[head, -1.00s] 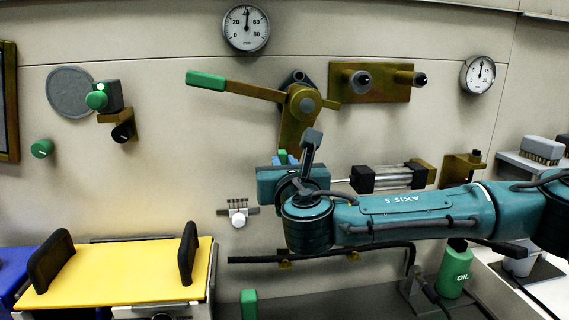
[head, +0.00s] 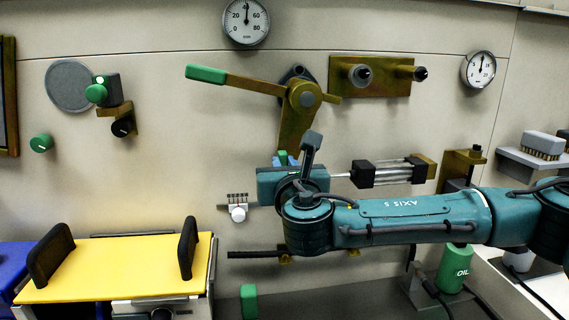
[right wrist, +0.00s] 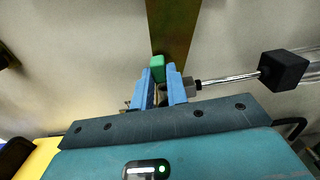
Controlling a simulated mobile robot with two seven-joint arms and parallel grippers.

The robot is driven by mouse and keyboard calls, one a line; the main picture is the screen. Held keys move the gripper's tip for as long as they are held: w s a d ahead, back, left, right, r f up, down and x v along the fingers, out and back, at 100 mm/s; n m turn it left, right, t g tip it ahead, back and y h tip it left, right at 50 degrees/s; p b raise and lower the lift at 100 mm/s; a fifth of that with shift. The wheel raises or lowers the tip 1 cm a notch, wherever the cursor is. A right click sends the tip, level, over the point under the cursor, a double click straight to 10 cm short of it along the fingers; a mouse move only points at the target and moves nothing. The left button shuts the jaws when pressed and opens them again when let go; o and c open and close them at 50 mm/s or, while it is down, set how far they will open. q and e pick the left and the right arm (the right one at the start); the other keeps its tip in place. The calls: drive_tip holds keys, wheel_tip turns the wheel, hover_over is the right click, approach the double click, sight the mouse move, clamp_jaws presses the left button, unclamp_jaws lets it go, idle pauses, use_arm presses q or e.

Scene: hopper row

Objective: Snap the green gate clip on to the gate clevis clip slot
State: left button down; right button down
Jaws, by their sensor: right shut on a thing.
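My right gripper (right wrist: 167,76) is shut on the green gate clip (right wrist: 157,68). The clip is a small green block between the tips of the blue fingers. In the head view the fingers (head: 287,158) and a bit of green show above the teal gripper body, just below the brass lever bracket (head: 293,125). The gate clevis (right wrist: 188,88) shows as a dark piece at the end of a metal rod, just right of the fingers and partly hidden by them. I cannot see its clip slot or tell whether the clip touches it. My left gripper is not in view.
A lever with a green handle (head: 206,74) is above the gripper. A cylinder (head: 393,171) lies right of it, a white knob fitting (head: 238,212) left. A yellow-topped tray (head: 120,270) stands lower left, a green oil bottle (head: 455,268) lower right.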

drive_tip(key=shift+f, duration=0.55)
drive_tip(key=shift+s+f, duration=0.1)
drive_tip(key=shift+f, duration=0.35)
drive_tip(key=shift+r, duration=0.1)
drive_tip(key=c, duration=1.4)
unclamp_jaws()
drive_tip(key=shift+o, duration=0.4)
drive_tip(key=shift+r, duration=0.15)
drive_tip(key=shift+r, duration=0.1)
